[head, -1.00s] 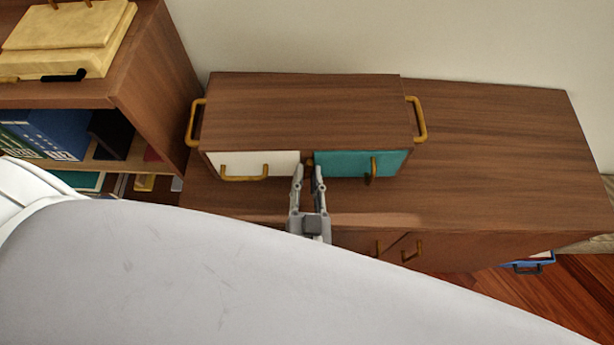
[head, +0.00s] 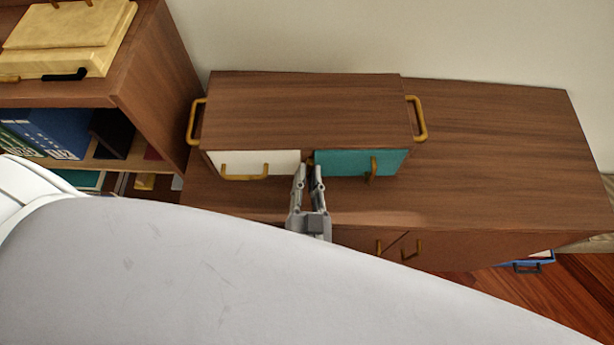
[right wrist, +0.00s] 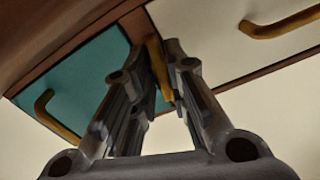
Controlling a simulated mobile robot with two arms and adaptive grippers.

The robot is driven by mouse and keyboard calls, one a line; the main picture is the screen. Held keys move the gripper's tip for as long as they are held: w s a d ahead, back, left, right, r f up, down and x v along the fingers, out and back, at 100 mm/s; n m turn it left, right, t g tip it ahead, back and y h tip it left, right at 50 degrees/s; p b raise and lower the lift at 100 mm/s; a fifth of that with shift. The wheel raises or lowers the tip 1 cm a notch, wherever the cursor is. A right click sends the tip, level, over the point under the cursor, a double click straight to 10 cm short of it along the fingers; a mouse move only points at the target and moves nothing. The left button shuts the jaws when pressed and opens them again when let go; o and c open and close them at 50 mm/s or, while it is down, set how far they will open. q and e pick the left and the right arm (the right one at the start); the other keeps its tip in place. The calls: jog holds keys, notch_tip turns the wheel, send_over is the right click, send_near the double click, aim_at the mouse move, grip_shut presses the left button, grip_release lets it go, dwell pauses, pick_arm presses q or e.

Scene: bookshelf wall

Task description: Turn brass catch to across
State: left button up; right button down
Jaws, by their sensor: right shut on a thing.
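The brass catch (head: 310,161) is a small brass bar on the strip between the white door and the teal door of the small cabinet. In the right wrist view the catch (right wrist: 157,65) lies between the fingertips, tilted slightly, roughly along the dividing strip. My right gripper (head: 308,170) is shut on the catch; it also shows in the right wrist view (right wrist: 160,60). The fingers hide part of the catch in both views. My left gripper is not in view.
The small cabinet (head: 305,110) stands on a wider wooden cabinet (head: 490,150). A white door (head: 230,161) and a teal door (head: 340,163) flank the catch, each with a brass handle. A bookshelf (head: 160,80) stands at the left. The wide top is clear at right.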

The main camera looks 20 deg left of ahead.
jog(key=shift+m, duration=0.4)
dwell(1.1)
jog(key=c, duration=1.5)
grip_release()
